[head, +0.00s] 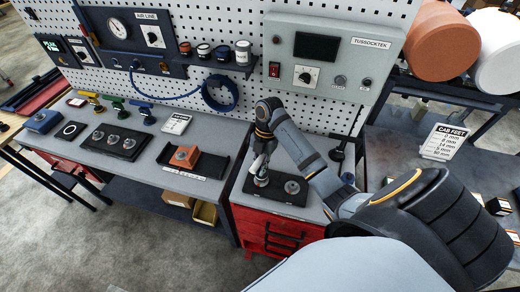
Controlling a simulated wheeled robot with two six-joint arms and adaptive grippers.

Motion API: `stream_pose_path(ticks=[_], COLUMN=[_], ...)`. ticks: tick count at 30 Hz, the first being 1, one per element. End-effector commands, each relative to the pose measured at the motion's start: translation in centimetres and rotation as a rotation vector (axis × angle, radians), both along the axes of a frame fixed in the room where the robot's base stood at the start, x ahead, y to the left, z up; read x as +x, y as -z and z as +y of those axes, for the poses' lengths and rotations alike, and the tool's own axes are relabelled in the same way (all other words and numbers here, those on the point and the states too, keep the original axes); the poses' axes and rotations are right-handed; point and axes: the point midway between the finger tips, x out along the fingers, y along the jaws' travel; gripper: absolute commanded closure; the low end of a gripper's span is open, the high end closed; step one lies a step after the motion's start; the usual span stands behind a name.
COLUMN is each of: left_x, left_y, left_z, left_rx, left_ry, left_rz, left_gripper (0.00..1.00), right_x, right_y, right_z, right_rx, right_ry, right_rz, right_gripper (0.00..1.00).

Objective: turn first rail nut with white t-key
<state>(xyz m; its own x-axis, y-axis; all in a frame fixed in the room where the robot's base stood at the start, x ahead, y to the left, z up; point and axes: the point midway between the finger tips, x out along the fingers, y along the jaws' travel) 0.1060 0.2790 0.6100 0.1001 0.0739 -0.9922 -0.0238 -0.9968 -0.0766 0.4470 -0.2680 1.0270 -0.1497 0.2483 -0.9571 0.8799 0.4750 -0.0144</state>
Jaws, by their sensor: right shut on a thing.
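My right gripper (262,160) points down over the top of the red cabinet. It is shut on a pale, upright piece that looks like the white T-key (259,166), largely hidden by the fingers. Its lower end is over or on the left round nut (261,181) of a black plate (278,196). I cannot tell whether the key is seated on it. A second round nut (292,187) stands uncovered to the right on the same plate. My left gripper is not in view.
Yellow (92,102), green (117,106) and blue (143,112) T-keys stand on the grey bench left. Nearby are a black plate with three round pieces (113,142) and an orange block (184,157) in a black tray. A grey control box (331,58) hangs behind.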

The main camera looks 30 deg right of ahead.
Motion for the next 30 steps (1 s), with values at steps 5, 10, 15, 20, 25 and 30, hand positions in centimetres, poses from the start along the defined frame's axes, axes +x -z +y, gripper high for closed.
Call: stream_pose_path(ticks=[5,10,15,20,25,30], left_x=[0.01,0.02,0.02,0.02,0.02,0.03], left_y=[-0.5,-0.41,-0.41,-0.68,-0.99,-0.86], left_z=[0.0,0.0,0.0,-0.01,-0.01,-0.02], left_rx=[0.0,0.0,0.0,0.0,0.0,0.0], left_ry=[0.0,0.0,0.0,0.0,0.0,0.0], left_rz=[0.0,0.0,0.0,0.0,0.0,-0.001], left_gripper=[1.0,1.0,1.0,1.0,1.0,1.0], right_x=[0.05,0.06,0.07,0.05,0.06,0.06], right_y=[-0.14,-0.05,-0.05,-0.15,-0.13,0.04], right_z=[0.05,0.05,0.06,0.07,0.08,0.08], right_rx=[0.0,0.0,0.0,0.0,0.0,0.001], right_ry=[0.0,0.0,0.0,0.0,-0.001,-0.001], right_rz=[0.0,0.0,0.0,0.0,0.0,-0.001], right_gripper=[1.0,1.0,1.0,1.0,1.0,1.0])
